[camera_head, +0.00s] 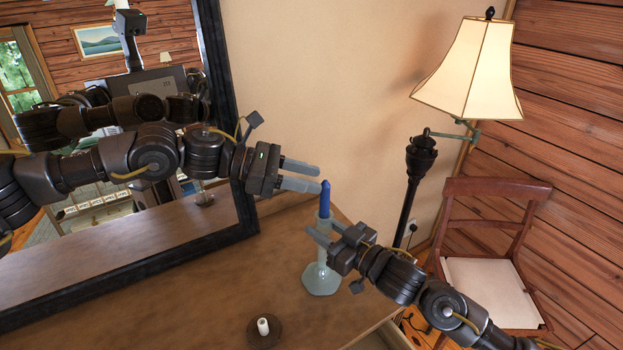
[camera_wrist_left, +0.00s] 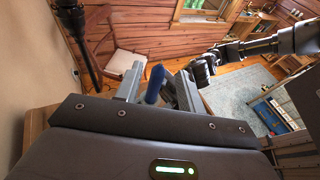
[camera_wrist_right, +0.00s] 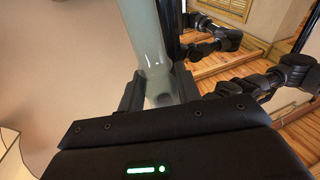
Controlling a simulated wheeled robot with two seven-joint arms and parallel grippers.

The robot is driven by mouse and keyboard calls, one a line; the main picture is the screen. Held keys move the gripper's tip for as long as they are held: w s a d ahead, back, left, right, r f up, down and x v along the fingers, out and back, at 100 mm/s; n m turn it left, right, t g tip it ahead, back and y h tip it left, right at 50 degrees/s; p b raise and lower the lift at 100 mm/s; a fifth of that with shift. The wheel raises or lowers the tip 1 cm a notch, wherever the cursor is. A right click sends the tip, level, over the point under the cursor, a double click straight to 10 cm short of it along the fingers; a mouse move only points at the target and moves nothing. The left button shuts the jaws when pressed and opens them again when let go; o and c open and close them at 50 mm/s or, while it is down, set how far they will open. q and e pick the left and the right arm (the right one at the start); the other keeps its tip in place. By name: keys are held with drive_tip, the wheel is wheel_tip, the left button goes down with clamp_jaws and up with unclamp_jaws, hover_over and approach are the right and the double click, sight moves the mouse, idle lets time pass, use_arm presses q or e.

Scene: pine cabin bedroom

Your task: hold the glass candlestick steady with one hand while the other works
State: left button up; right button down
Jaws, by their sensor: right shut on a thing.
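The pale green glass candlestick (camera_head: 322,279) stands upright on the wooden dresser top (camera_head: 230,285). A blue candle (camera_head: 325,200) stands in its top. My right gripper (camera_head: 326,231) is shut on the candlestick's stem, below the candle. In the right wrist view the stem (camera_wrist_right: 145,40) runs up from between the fingers. My left gripper (camera_head: 321,179) is open at the candle's upper end. In the left wrist view the blue candle (camera_wrist_left: 154,85) shows between the two spread fingers, with a gap visible; whether either finger touches it is unclear.
A white candle stub (camera_head: 263,326) on a round dark wooden base (camera_head: 264,337) stands near the dresser's front. A dark-framed mirror (camera_head: 223,95) is behind at left. A floor lamp (camera_head: 421,160) and a chair (camera_head: 490,290) stand at right. The dresser's middle left is clear.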

use_arm(q)
drive_tip(key=w+v, duration=0.1)
drive_tip(key=v, duration=0.9)
drive_tip(key=shift+s+a+r, duration=0.15)
drive_tip(key=shift+s+a, duration=0.3)
drive_tip(key=shift+s, duration=0.1)
use_arm(e)
drive_tip(key=c, duration=0.9)
unclamp_jaws()
